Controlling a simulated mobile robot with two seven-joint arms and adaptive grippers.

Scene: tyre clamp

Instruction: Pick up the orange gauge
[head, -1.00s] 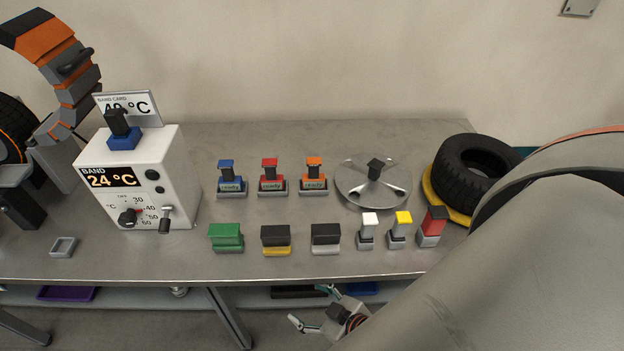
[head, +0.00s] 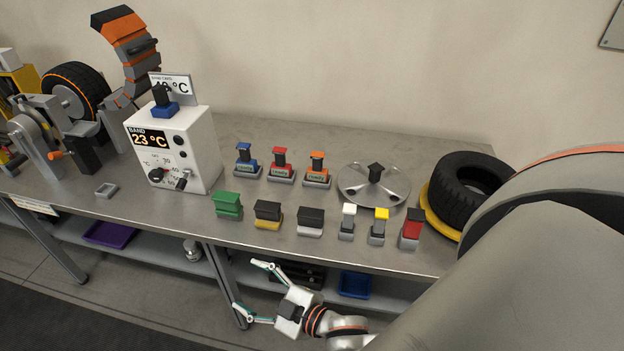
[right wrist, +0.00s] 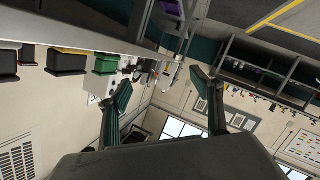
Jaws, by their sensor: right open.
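The orange gauge (head: 317,168) stands upright in a grey holder on the bench in the head view, right end of a row with the blue gauge (head: 246,160) and the red gauge (head: 281,166). My right gripper (head: 247,286) is open and empty, in front of the bench's front edge and apart from the gauge. In the right wrist view its spread fingers (right wrist: 160,88) have nothing between them. I cannot make out the orange gauge in that view. My left gripper is not in view.
Green (head: 228,205), black-topped, white, yellow and red blocks stand along the front, between the bench edge and the gauges. A metal disc (head: 350,192) and a tyre (head: 470,185) are to the right. A white box (head: 203,150) reading 23 °C is to the left.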

